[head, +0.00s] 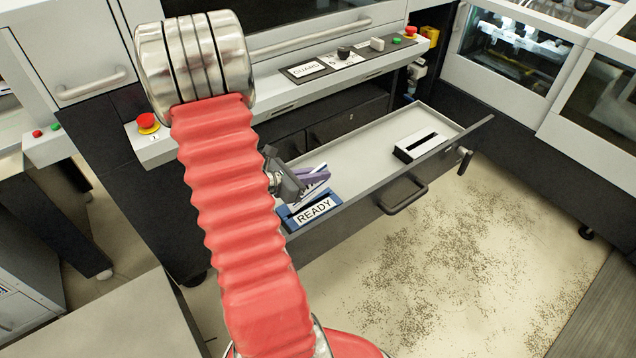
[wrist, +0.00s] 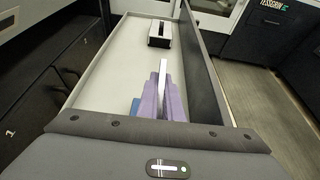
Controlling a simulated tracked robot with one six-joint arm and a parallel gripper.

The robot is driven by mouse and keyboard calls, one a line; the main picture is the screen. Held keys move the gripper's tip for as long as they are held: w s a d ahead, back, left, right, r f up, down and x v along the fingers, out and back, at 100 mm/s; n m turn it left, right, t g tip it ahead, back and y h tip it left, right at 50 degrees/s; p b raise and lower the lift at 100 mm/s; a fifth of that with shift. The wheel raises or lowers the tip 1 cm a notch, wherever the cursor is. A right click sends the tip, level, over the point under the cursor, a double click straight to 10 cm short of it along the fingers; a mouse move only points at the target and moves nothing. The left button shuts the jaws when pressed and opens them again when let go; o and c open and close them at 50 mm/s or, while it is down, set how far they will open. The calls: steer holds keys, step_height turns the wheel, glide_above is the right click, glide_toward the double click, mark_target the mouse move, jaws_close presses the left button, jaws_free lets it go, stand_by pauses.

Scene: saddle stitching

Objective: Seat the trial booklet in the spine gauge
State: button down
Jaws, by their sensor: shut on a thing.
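The booklet (head: 314,178), purple with white pages, is in my gripper (head: 290,186) over the near left end of the open drawer. In the wrist view the booklet (wrist: 163,97) stands on edge ahead of my gripper, its white edge upward. My gripper is shut on it; the fingertips are largely hidden. A blue holder labelled READY (head: 314,209) is just below the booklet; I cannot tell whether they touch. A white block with a dark slot (head: 410,153), apparently the spine gauge, sits toward the drawer's far right end. It also shows in the wrist view (wrist: 160,42), its slot empty.
The drawer (head: 362,172) has raised walls and a front handle (head: 403,196). Its floor between holder and block is clear. A control panel (head: 335,62) with buttons and a GUARD label runs above it. An emergency stop (head: 148,122) is at left.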

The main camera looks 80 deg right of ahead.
steer(key=shift+r, duration=2.75)
steer(key=w+a+r+n+t+h, duration=0.1)
steer(key=w+a+n+t+h, duration=0.15)
steer(key=w, duration=0.65)
steer(key=w+a+n+t+h, duration=0.1)
steer(key=w+n+t, duration=0.25)
steer(key=w, duration=0.55)
steer(key=w+a+r+n+t, duration=0.1)
steer(key=w+a+n+t, duration=0.25)
steer(key=w+a, duration=0.4)
steer(key=w+a+n+t, duration=0.3)
steer(key=w+a+t, duration=0.1)
steer(key=w, duration=0.6)
steer(key=w+a+n+t+y, duration=0.2)
steer(key=w+a+n+y, duration=0.1)
steer(key=a, duration=0.8)
steer(key=w+a+n+t+y, duration=0.3)
steer(key=w+a+n, duration=0.1)
steer(key=a, duration=0.8)
steer(key=w+a+n+t+y, duration=0.3)
steer(key=w+a, duration=0.2)
steer(key=a, duration=0.7)
steer(key=shift+w+r+y, duration=0.35)
steer(key=shift+w+r, duration=0.05)
steer(key=shift+n+t, duration=0.25)
steer(key=shift+s, duration=0.1)
